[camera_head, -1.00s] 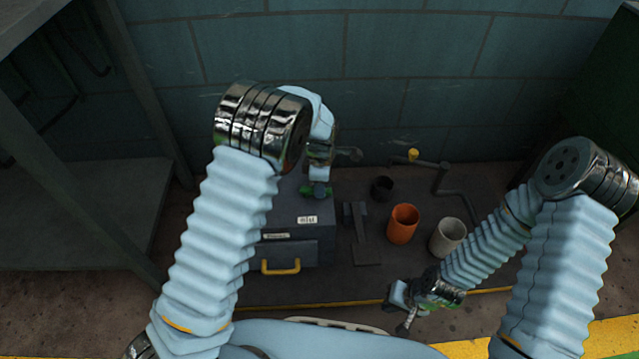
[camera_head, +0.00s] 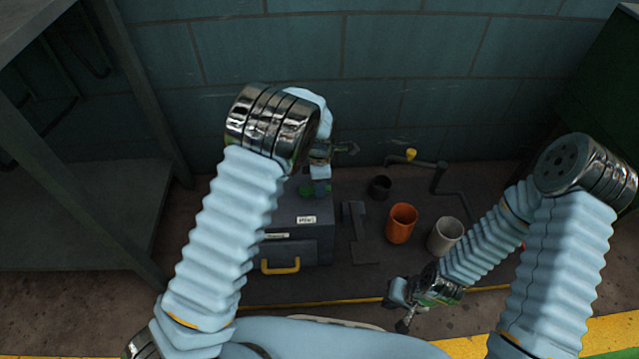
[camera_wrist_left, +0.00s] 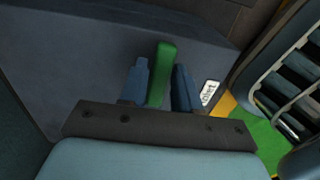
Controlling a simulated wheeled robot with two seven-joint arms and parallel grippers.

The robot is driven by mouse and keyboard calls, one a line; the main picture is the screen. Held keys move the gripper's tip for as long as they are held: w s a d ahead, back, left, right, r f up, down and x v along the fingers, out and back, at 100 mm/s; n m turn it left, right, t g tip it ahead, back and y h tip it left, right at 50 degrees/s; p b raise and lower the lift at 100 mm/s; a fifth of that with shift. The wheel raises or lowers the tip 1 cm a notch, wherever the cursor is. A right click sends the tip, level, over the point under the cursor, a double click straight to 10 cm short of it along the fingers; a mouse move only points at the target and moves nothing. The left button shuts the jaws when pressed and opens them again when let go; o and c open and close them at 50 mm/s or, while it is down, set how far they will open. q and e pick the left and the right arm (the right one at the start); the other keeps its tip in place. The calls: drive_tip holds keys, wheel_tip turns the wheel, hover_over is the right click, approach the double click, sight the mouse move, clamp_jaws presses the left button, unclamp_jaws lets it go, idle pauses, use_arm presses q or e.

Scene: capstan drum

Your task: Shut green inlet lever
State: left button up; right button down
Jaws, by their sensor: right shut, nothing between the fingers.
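The green inlet lever (camera_wrist_left: 161,74) stands up from a dark grey box between the two blue fingers of my left gripper (camera_wrist_left: 159,88) in the left wrist view. The fingers are apart, one on each side of it; the right finger looks very close, and contact is unclear. In the head view, green (camera_head: 306,189) shows beside my left gripper (camera_head: 320,188) above the box top, partly hidden by my arm. My right gripper (camera_head: 405,322) is shut and empty, low near the front edge of the dark base.
The grey box (camera_head: 310,235) has white labels and a yellow handle (camera_head: 281,266). To its right stand an orange cup (camera_head: 401,222), a pale grey cup (camera_head: 445,236), a small black cup (camera_head: 380,187) and a crank with a yellow knob (camera_head: 411,155). A tiled wall closes the back.

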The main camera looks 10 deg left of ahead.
use_arm(q)
drive_tip(key=shift+o, duration=1.3)
wheel_tip(320, 180, up, 14)
drive_tip(key=p, duration=0.2)
drive_tip(key=shift+f, duration=0.15)
